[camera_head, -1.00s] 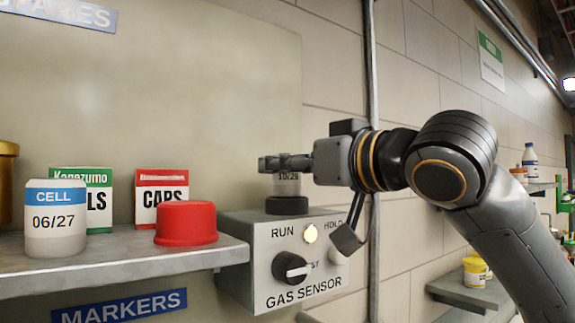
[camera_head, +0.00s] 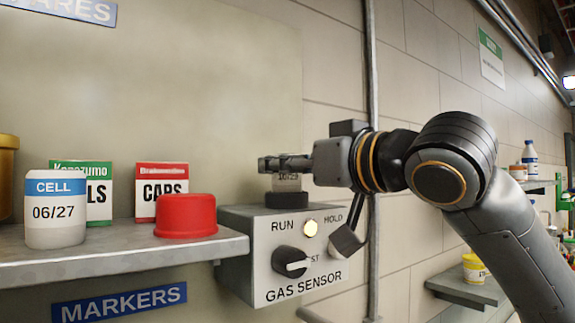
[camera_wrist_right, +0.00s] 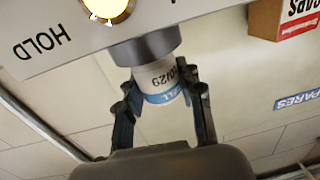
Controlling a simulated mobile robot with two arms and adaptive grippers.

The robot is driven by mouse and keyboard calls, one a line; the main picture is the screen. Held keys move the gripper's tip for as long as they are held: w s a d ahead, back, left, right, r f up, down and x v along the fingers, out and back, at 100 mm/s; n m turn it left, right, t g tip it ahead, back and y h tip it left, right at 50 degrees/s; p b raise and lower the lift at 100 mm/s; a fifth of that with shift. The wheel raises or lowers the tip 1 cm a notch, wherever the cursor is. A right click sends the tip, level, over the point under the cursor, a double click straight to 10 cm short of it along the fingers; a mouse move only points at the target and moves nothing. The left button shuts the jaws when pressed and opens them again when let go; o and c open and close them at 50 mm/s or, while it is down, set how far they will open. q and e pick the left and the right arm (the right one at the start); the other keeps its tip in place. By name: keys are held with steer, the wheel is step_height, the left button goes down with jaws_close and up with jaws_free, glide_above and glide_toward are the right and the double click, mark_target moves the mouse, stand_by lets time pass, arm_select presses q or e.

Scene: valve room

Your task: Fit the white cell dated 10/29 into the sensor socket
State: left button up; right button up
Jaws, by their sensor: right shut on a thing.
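My right gripper (camera_head: 287,164) is shut on the white cell (camera_head: 288,182) and holds it upright over the gas sensor box. Its blue band and the print 10/29 show in the right wrist view (camera_wrist_right: 160,80). The cell's lower end meets the dark round sensor socket (camera_head: 287,201) on top of the box. The socket's grey collar (camera_wrist_right: 146,46) hides that end in the wrist view, and I cannot tell how deep it sits. The right gripper's fingers (camera_wrist_right: 160,100) lie on both sides of the cell. My left gripper is not in view.
The gas sensor box (camera_head: 260,270) has a lit lamp (camera_head: 310,228) and a black knob (camera_head: 291,262). The shelf (camera_head: 110,262) on the left bears another cell marked 06/27 (camera_head: 55,225), a red cap (camera_head: 187,216) and two small boxes. A vertical pipe (camera_head: 371,100) runs behind my right arm.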

steer(key=shift+f, duration=0.25)
steer(key=o, duration=1.2)
steer(key=shift+o, duration=0.2)
